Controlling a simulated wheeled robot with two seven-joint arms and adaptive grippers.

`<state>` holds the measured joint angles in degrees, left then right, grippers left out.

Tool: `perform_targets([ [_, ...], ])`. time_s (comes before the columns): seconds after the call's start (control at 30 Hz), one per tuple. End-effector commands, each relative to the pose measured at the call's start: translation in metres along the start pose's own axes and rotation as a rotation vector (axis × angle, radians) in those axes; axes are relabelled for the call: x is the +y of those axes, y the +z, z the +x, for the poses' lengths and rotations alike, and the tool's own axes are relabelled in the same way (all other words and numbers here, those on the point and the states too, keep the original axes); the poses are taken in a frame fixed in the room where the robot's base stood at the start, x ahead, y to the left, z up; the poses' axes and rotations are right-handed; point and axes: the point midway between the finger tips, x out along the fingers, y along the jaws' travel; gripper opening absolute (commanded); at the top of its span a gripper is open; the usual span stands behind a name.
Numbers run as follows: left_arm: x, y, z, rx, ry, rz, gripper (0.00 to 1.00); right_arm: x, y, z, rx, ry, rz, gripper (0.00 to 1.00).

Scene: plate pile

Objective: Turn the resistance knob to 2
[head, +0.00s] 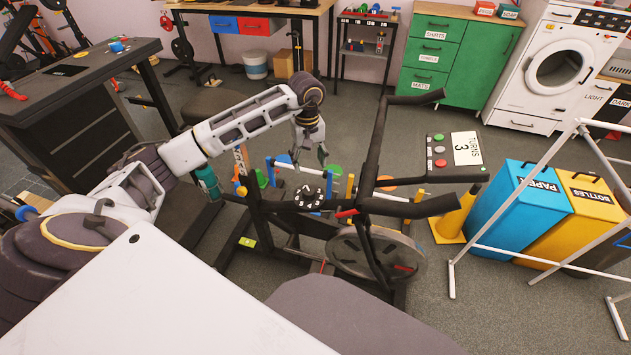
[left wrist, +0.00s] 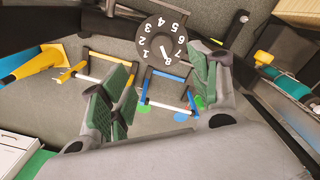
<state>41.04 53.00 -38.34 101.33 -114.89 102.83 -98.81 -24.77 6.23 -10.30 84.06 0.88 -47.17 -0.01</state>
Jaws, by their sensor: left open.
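The resistance knob (head: 310,197) is a black round dial with white numbers, mounted on the black exercise bike (head: 366,160) below the handlebars. It also shows in the left wrist view (left wrist: 160,48), beyond the fingertips, with its numbers turned over and a white mark at its middle. I cannot tell surely which number the mark points at. My left gripper (head: 312,158) is open and empty above and behind the knob, apart from it. In the left wrist view its two green-padded fingers (left wrist: 158,75) stand either side, with the knob between and past their tips. My right gripper is out of view.
A panel reading TURNS 3 (head: 454,151) stands at the bike's right handlebar. Low coloured hurdles (head: 283,163) stand behind the bike. Blue (head: 515,205) and yellow (head: 575,220) bins and a white rack (head: 520,253) are at right. A dark desk (head: 80,120) is at left.

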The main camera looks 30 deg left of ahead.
Motion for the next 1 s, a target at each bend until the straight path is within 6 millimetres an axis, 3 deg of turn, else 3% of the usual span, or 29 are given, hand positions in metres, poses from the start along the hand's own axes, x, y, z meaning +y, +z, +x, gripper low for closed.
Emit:
perform_targets([
  [0.57, -0.002, -0.002, 0.004, 0.006, -0.008, 0.002, 0.62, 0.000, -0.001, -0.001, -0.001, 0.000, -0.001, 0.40],
  [1.0, -0.003, -0.002, 0.051, 0.005, -0.009, 0.001, 0.62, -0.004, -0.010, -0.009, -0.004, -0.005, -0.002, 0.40],
])
